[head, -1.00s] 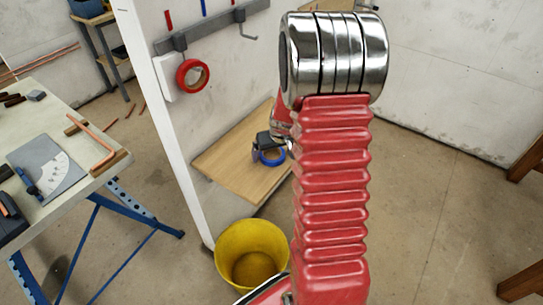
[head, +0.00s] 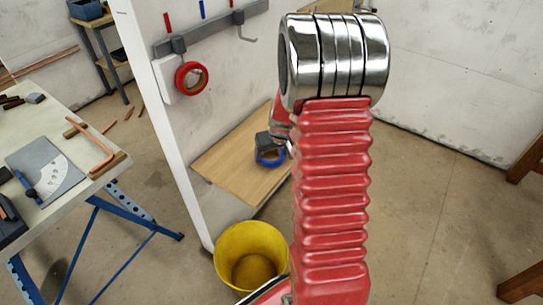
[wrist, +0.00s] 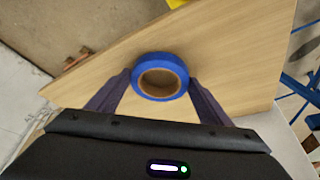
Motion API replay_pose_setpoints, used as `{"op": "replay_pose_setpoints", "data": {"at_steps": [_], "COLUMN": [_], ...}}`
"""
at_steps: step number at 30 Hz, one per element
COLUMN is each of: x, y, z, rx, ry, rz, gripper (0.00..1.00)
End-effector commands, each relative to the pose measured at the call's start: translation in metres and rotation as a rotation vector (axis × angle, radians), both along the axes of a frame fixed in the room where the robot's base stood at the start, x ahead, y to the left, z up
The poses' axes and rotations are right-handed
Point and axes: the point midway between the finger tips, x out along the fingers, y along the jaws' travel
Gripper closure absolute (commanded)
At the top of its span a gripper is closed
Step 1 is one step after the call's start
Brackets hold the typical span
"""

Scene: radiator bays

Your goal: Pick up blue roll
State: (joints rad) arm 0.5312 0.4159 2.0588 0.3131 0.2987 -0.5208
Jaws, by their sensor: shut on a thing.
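The blue roll (wrist: 160,76) has a brown cardboard core and sits between the two dark fingers of my gripper (wrist: 160,78) in the wrist view. My gripper is shut on it, one finger at each side. In the head view the blue roll (head: 270,159) shows small and tilted over the wooden shelf (head: 235,182), partly hidden by my gripper (head: 266,148). I cannot tell for sure whether it still touches the shelf.
A yellow bucket (head: 250,255) stands on the floor below the shelf. A workbench (head: 60,165) with blue legs and tools is at the left. The floor at the right is mostly clear.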

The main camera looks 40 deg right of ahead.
Motion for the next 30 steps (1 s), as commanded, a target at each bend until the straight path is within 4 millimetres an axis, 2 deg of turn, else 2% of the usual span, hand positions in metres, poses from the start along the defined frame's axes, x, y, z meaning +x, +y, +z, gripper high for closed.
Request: {"op": "replay_pose_setpoints", "data": {"at_steps": [15,21,30], "x": [0.001,0.000,0.000], "y": [-0.001,0.000,0.000], "z": [0.081,0.093,0.093], "rx": [-0.002,-0.001,-0.001], "ry": [-0.004,-0.001,-0.001], "rz": [0.000,0.000,0.000], "gripper": [0.50,0.50,0.50]}}
